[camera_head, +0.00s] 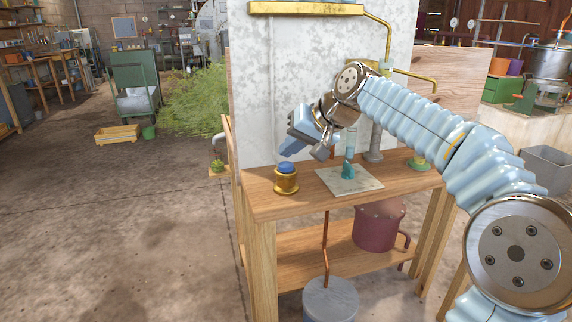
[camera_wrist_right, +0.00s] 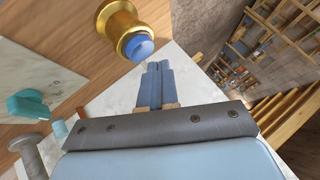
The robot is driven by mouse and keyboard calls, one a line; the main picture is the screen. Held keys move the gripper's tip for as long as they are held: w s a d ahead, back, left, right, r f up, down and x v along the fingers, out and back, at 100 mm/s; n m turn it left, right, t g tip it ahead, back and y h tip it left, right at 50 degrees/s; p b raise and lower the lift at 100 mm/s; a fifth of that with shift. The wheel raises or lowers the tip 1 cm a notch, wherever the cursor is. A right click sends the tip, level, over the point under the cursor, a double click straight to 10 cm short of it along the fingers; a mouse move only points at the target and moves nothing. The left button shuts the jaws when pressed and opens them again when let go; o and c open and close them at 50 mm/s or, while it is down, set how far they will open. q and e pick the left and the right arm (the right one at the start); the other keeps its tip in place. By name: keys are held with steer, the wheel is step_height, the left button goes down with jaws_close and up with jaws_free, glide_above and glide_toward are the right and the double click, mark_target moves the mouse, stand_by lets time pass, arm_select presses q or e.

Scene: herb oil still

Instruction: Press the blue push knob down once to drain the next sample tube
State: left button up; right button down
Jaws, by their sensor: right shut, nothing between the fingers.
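The blue push knob (camera_head: 286,168) sits on top of a brass base (camera_head: 286,183) at the left end of the wooden bench. In the right wrist view the knob (camera_wrist_right: 139,48) shows inside its brass collar (camera_wrist_right: 119,22). My right gripper (camera_head: 287,150) is shut and empty, with its fingers just above the knob in the head view. In the right wrist view its fingertips (camera_wrist_right: 157,66) lie close beside the knob; I cannot tell whether they touch. A clear sample tube (camera_head: 351,142) stands above a teal piece (camera_head: 348,170) on a pale slab. My left gripper is out of view.
A marbled grey panel (camera_head: 290,80) stands behind the bench. The pale stone slab (camera_head: 362,187) lies right of the knob. A grey post (camera_head: 374,145) and brass pipes stand further right. A maroon pot (camera_head: 377,230) is on the lower shelf.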

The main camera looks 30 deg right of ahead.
mark_target(290, 165)
steer(key=shift+f, duration=0.15)
stand_by(0.7)
steer(key=shift+f+b, duration=0.3)
steer(key=shift+b, duration=0.05)
steer(key=shift+f+b, duration=0.35)
steer(key=shift+f, duration=0.1)
stand_by(0.5)
steer(key=shift+r, duration=0.1)
steer(key=shift+r+p, duration=0.75)
steer(key=shift+p, duration=0.1)
step_height(290, 165, up, 3)
steer(key=p, duration=0.2)
steer(key=shift+p, duration=0.35)
steer(key=shift+r+p, duration=0.5)
steer(key=shift+r, duration=0.55)
